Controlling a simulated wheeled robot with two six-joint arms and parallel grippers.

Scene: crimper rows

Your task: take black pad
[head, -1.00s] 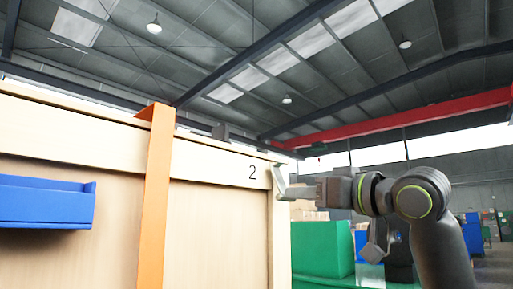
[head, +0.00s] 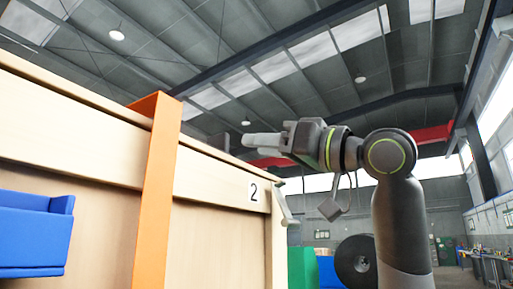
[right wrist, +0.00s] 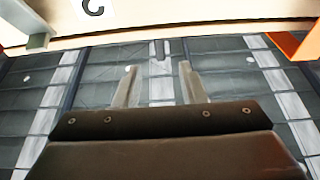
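I cannot make out a black pad for certain in either view. My right gripper (head: 246,144) is raised near the top edge of the wooden panel (head: 225,232), pointing left in the head view. In the right wrist view its two fingers stand apart with nothing between them, so the gripper (right wrist: 158,67) is open and empty. My left gripper is not in view.
An orange post (head: 160,195) runs up the panel, with a blue bin (head: 35,240) to its left. A label "2" (head: 254,192) and a grey bracket (head: 286,206) are near the panel's right end. A dark round object (head: 356,262) and green box (head: 301,268) stand beyond.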

